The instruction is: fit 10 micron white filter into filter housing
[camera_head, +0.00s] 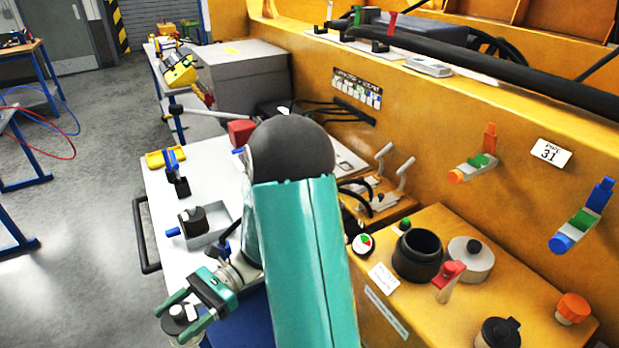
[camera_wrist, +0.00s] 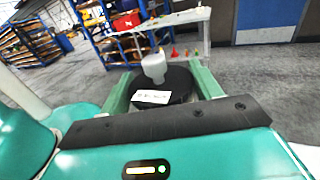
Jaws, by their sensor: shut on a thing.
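My gripper (camera_head: 173,325) is at the lower left of the head view, shut on a filter (camera_head: 179,312). In the wrist view the filter (camera_wrist: 178,82) is a dark round body between the two green fingers, with a white stub and a white label whose print is too small to read. The likely filter housing (camera_head: 418,262) is a dark, open-topped cup on the orange block, well to the right of my gripper. A grey round lid (camera_head: 471,262) with a black knob sits beside it. The inside of the cup is dark.
A second dark filter with a blue stub (camera_head: 193,222) sits in a grey tray on the white table (camera_head: 170,262). A red-handled part (camera_head: 447,280) stands close to the housing, and a black cap (camera_head: 499,333) is in front. My arm hides part of the middle.

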